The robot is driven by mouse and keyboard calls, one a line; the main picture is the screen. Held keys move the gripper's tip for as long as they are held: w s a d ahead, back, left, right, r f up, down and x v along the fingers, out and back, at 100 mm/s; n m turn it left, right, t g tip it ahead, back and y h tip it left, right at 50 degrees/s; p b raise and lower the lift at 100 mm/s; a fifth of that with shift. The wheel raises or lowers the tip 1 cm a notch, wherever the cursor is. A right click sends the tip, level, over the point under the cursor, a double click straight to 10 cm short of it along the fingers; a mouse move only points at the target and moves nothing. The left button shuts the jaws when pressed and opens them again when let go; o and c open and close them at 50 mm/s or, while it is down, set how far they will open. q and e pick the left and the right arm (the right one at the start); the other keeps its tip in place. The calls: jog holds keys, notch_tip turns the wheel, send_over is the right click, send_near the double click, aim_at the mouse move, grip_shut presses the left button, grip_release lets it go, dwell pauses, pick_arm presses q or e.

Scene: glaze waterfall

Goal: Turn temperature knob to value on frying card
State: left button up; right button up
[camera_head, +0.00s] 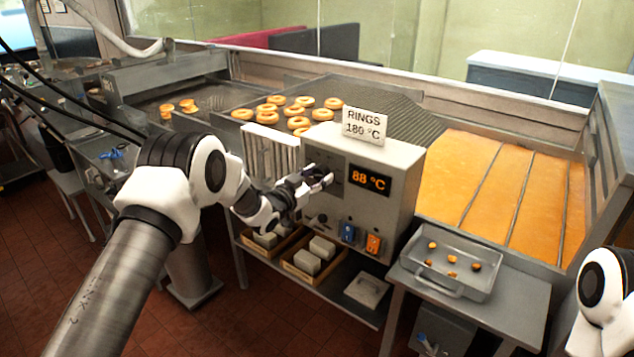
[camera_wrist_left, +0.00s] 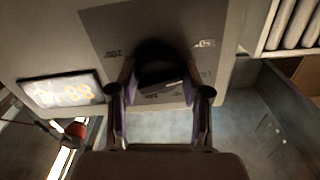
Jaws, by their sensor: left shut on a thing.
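A grey control box (camera_head: 396,165) stands behind my left gripper. The white frying card (camera_head: 364,125) on top of it reads "RINGS 180 °C". Its display (camera_head: 370,179) shows orange digits, "88 °C". My left gripper (camera_head: 322,178) is at the box's front, left of the display. In the left wrist view, its two fingers (camera_wrist_left: 160,105) are on either side of the dark round temperature knob (camera_wrist_left: 162,62), shut on it. The dark dial plate (camera_wrist_left: 110,40) around the knob has small markings. The gripper mostly hides the knob in the head view. Only part of my right arm shows, without its gripper.
A blue switch (camera_head: 347,233) and an orange switch (camera_head: 373,243) sit low on the box. A metal tray (camera_head: 466,287) with small brown pieces stands to the right. Ring doughnuts (camera_head: 298,122) lie on the mesh conveyor behind. Boxes with pale blocks (camera_head: 322,247) are below.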

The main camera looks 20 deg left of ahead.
pick_arm(q)
jog(key=m+b, duration=0.4)
jog(key=b, duration=0.1)
jog(key=m+b, duration=0.3)
jog(key=b, duration=0.2)
jog(key=f+m+b, duration=0.1)
jog(key=m+b, duration=0.3)
jog(key=b, duration=0.1)
jog(key=shift+m, duration=0.3)
jog(key=m+b, duration=0.3)
jog(key=b, duration=0.1)
jog(key=m+b, duration=0.4)
jog(key=b, duration=0.1)
jog(key=m+b, duration=0.3)
jog(key=b, duration=0.2)
jog(key=shift+r+m, duration=0.25)
jog(key=shift+m, duration=0.05)
jog(key=shift+r+m+b, duration=0.25)
jog(key=shift+m+b, duration=0.9)
jog(key=shift+m, duration=0.05)
jog(key=shift+r, duration=0.1)
jog(key=o, duration=0.9)
jog(key=shift+o, duration=1.4)
